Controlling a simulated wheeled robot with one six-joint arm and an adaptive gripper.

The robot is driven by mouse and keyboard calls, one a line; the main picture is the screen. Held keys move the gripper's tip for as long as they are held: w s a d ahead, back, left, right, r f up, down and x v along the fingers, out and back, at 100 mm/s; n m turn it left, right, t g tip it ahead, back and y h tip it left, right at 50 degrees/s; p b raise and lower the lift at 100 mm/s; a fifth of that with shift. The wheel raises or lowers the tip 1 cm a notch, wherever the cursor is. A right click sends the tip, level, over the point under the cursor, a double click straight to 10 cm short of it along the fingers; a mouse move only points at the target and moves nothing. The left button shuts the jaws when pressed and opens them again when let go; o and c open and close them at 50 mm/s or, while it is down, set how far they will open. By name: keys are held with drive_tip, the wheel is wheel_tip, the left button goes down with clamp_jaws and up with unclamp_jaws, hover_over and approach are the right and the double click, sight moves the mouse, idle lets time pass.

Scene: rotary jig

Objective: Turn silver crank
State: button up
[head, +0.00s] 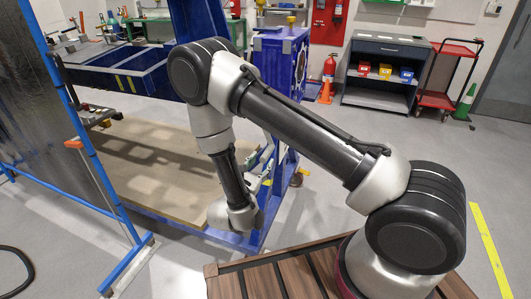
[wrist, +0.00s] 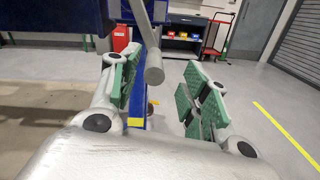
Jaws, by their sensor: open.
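The silver crank (wrist: 152,62) hangs down from the top of the wrist view, with a slanted arm and a rounded handle end at the bottom. My gripper (wrist: 158,88) is open, with green-padded fingers on the left and right of the handle. The handle end shows between the fingers, nearer the left one; I see no clear contact, and its depth relative to the pads is hard to judge. In the head view my gripper (head: 262,168) is partly hidden behind my arm, beside the blue jig, and I cannot make out the crank there.
The blue jig frame (head: 283,62) stands close behind my arm, with a tan board (head: 140,170) at its base. A blue-framed screen (head: 100,180) stands at left. A grey cabinet (head: 385,50), a red cart (head: 440,75) and an extinguisher (head: 329,68) stand at the back. Floor at right is clear.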

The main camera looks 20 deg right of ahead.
sight(267, 154)
drive_tip(key=shift+w+a+f+n, duration=0.15)
drive_tip(key=shift+f+n, duration=0.15)
drive_tip(key=shift+f, duration=0.25)
drive_tip(key=shift+w, duration=0.3)
drive_tip(key=x, duration=0.7)
drive_tip(key=shift+w, duration=0.1)
clamp_jaws()
